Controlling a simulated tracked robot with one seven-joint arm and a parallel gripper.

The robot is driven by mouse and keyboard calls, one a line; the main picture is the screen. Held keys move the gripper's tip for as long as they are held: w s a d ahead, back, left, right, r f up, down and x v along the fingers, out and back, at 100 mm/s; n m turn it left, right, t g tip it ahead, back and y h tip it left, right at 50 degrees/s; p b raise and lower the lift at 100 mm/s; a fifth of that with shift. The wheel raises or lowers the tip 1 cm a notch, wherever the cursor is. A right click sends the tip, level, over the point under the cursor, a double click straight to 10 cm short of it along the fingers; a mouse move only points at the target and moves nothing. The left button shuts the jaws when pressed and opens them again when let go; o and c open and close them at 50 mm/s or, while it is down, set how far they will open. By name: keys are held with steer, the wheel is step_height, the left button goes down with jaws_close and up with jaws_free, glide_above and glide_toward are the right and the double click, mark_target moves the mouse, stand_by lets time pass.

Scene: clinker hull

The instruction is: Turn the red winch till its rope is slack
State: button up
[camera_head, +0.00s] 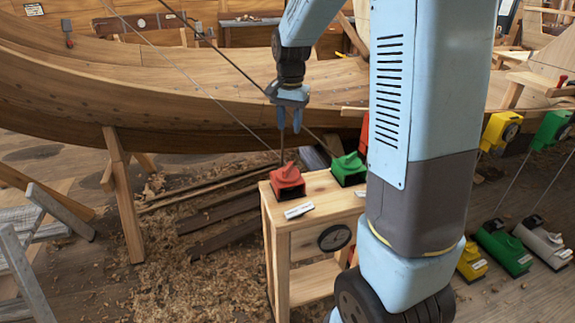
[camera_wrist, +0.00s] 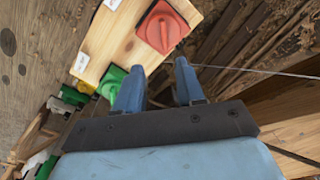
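A thin pale rope (camera_head: 196,73) runs from the upper left down towards the red winch and looks straight. Its near end is hard to make out. In the wrist view a straight line (camera_wrist: 255,70) leads right.
A green winch (camera_head: 348,168) stands close right of the red one. A white label (camera_head: 299,211) and a dark round dial (camera_head: 335,238) are on the bench. A dark rope (camera_head: 225,55) slants past my gripper. The wooden hull (camera_head: 180,95) lies behind; yellow and green units (camera_head: 503,247) stand right.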

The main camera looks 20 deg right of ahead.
mark_target(287, 166)
steer(key=shift+m, duration=0.3)
steer(key=f, duration=0.5)
steer(key=w+f, duration=0.1)
steer(key=f, duration=0.9)
steer(key=shift+w+f, duration=0.35)
jaws_close()
